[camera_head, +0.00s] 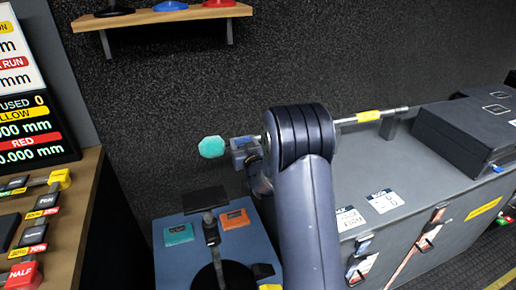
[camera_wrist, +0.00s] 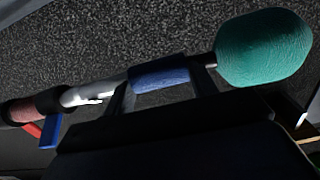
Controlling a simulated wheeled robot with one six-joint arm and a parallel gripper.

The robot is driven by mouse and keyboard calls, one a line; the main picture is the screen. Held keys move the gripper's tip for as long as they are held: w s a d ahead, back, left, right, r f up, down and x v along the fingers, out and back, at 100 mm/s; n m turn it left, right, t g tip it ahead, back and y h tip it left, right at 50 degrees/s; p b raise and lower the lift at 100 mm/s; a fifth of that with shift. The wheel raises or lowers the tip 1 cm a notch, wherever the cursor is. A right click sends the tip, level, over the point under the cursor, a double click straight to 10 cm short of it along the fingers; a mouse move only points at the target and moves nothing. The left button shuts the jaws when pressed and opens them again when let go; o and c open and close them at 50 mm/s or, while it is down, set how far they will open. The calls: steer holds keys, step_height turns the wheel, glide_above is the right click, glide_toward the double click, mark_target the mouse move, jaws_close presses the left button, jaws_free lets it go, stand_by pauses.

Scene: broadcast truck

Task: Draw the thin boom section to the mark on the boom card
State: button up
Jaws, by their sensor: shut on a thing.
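The boom pole lies level. Its silver section with a yellow band (camera_head: 368,115) shows to the right of my arm in the head view. A teal foam head (camera_head: 211,147) is at its left end, and also shows in the wrist view (camera_wrist: 263,47). In the wrist view a blue collar (camera_wrist: 160,72) on the pole sits between my fingers, and my gripper (camera_wrist: 163,88) is shut on it. A white section and a red-brown grip (camera_wrist: 30,108) lie farther left. My arm hides the middle of the pole in the head view. I cannot tell which card is the boom card.
A blue-grey stand (camera_head: 178,220) with teal and orange pads is below the pole. A grey chest (camera_head: 430,200) with white labels and a dark case (camera_head: 465,130) is at right. A screen with millimetre readings (camera_head: 35,130) and a wooden desk (camera_head: 85,190) are at left.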

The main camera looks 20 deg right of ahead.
steer(key=a+b, duration=0.2)
steer(key=a, duration=0.4)
steer(key=o, duration=1.1)
steer(key=shift+s+b, duration=0.7)
steer(key=shift+s, duration=3.05)
steer(key=shift+c, duration=0.3)
